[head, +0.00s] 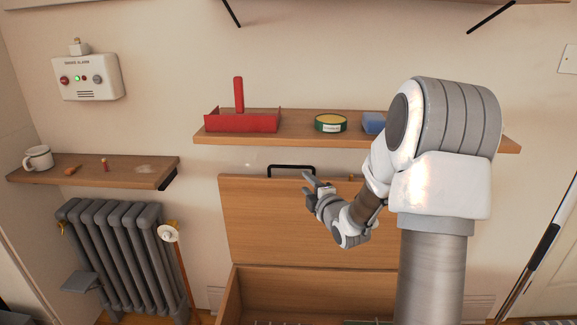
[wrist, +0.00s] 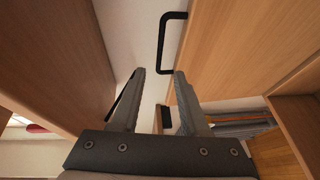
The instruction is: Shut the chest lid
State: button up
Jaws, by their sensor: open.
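The wooden chest lid (head: 265,220) stands raised, close to upright, at the back of the open chest (head: 300,278). A black bar handle (head: 291,167) sits at the lid's top edge. In the wrist view the lid (wrist: 245,45) fills the upper right and the handle (wrist: 163,42) shows just beyond the fingertips. My gripper (head: 307,184) is open and empty near the lid's upper edge, just below and right of the handle in the head view. I cannot tell whether a finger touches the lid. The fingers (wrist: 159,74) are apart in the wrist view. My arm hides the chest's right part.
At left are a lower shelf (head: 130,172) with a mug (head: 38,158) and a grey radiator (head: 115,250).

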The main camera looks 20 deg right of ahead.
aim_at(290, 166)
jog(key=w, duration=0.5)
jog(key=w+f+b, duration=0.1)
jog(key=w, duration=0.5)
jog(key=w+f, duration=0.1)
jog(key=w, duration=0.5)
jog(key=shift+b, duration=0.35)
grip_shut()
dwell(0.8)
